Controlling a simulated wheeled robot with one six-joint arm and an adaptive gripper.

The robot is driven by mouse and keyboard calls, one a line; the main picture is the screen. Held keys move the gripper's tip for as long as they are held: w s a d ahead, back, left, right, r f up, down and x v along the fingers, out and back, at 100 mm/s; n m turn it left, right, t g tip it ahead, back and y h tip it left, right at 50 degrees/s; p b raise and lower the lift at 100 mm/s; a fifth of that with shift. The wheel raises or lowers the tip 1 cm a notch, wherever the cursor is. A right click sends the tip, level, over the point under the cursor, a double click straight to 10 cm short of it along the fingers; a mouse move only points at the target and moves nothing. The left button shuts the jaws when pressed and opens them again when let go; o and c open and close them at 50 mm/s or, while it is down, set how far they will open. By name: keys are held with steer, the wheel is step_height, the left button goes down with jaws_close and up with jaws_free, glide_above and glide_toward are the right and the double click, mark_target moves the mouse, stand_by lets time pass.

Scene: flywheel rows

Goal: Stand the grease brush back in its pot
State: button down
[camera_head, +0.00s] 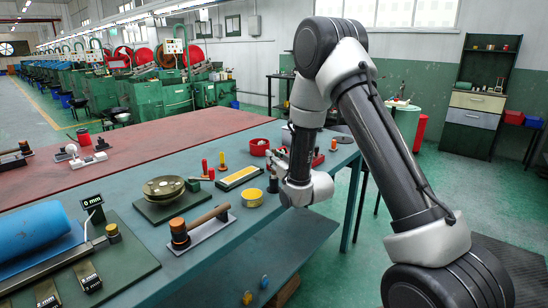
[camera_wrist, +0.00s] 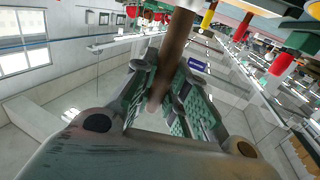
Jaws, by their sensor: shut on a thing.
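In the wrist view my gripper (camera_wrist: 167,72) is shut on a brown rod, which looks like the handle of the grease brush (camera_wrist: 172,45). The handle slants up between the green-padded fingers, and its brush end is out of the frame. I cannot tell for sure which container is the brush's pot. A round yellow tin (camera_head: 252,197) and a red round bowl (camera_head: 259,147) stand on the table left of my wrist.
A small dark bottle (camera_head: 273,183) stands close to my wrist. A blue roll (camera_head: 32,230) fills the left corner.

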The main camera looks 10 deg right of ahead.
steer(key=shift+f, duration=0.65)
steer(key=c, duration=1.3)
jaws_free()
steer(key=shift+f, duration=0.1)
steer(key=shift+c, duration=0.2)
steer(key=v, duration=0.7)
steer(key=shift+s, duration=0.25)
steer(key=shift+d, duration=0.1)
